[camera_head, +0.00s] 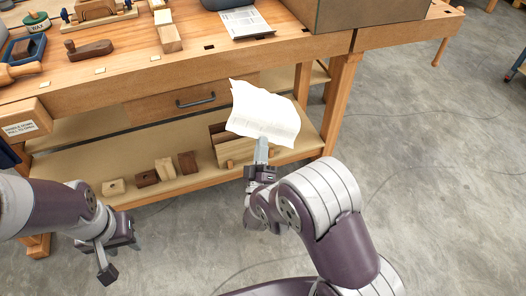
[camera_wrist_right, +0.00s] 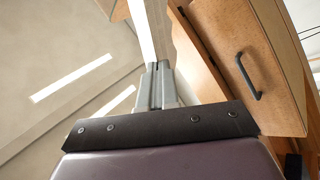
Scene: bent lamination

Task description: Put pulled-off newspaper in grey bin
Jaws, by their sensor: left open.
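A sheet of newspaper (camera_head: 263,114), pale and slightly curled, is held upright in front of the workbench drawer. My right gripper (camera_head: 262,147) is shut on its lower edge. In the right wrist view the fingers (camera_wrist_right: 158,82) are close together, with the thin sheet (camera_wrist_right: 144,32) seen nearly edge-on between them. My left gripper (camera_head: 118,258) is open and empty, low at the left, away from the bench. No container that is clearly a grey bin shows in either view.
The wooden workbench (camera_head: 110,88) carries tools, wood blocks and a printed sheet (camera_head: 246,23). A large grey-brown box (camera_head: 365,10) stands at its back right. Wood blocks lie on the lower shelf (camera_head: 75,178).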

